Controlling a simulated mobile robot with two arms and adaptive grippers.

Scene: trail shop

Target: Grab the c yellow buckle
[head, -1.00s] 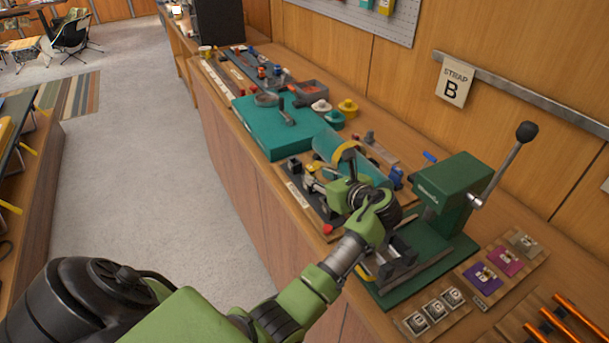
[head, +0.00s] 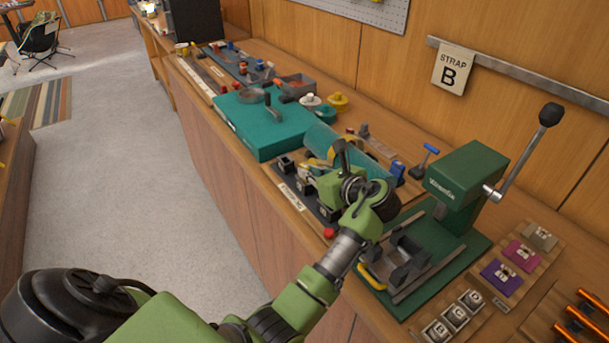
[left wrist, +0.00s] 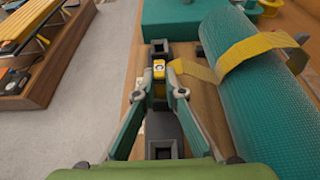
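The yellow buckle (left wrist: 158,67) sits in a black holder in the left wrist view, with a small mark on its face that is too small to read. My left gripper (left wrist: 158,80) has its two fingers apart, one on each side of the buckle, with visible gaps. In the head view my left gripper (head: 314,172) is low over the black rack (head: 328,214) on the counter, and it hides most of the buckle there. My right gripper is not in view.
A teal roll with a yellow strap (left wrist: 255,85) lies close on the right of my left gripper. A green press (head: 462,185) stands nearer on the counter. A teal case (head: 262,125) lies beyond the rack. Empty black holders (left wrist: 160,149) line the rack.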

